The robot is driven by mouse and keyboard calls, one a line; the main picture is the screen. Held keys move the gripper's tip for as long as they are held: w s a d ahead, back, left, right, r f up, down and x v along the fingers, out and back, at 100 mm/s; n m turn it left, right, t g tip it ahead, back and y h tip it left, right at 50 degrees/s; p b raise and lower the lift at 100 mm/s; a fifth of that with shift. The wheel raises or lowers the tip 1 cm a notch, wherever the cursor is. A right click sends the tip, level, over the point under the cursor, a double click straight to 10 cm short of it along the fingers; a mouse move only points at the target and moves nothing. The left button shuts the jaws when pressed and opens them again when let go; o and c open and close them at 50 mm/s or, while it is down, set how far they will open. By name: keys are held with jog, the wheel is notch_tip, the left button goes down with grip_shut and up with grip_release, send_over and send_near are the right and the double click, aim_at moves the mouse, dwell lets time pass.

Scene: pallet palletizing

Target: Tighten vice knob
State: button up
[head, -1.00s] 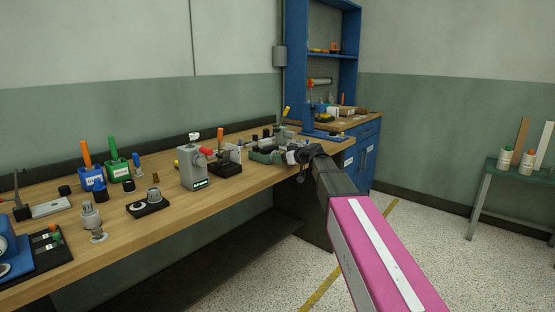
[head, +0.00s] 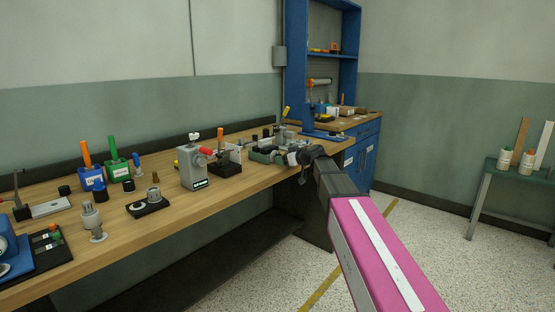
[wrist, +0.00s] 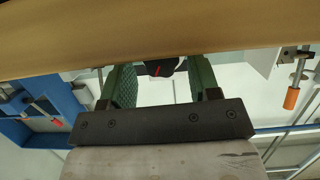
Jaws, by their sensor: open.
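The vice (head: 264,155) is a low grey-green body near the far end of the bench, partly hidden by my arm. My gripper (head: 292,158) is at its front side, by the bench edge. In the wrist view my gripper (wrist: 161,75) has two green-padded fingers spread apart. A black rounded part with a red mark, seemingly the vice knob (wrist: 160,67), lies between the fingertips. Gaps seem to show beside it, and I cannot tell whether either finger touches it. In the head view the knob is hidden by my gripper.
The wooden bench (head: 210,205) runs along the wall. A blue cabinet (head: 362,155) stands beyond the bench end. An orange-handled part (wrist: 291,98) is at the right of the wrist view.

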dwell(0.4)
jog(key=shift+w+a, duration=0.7)
jog(key=shift+a, duration=0.25)
jog(key=c, duration=0.6)
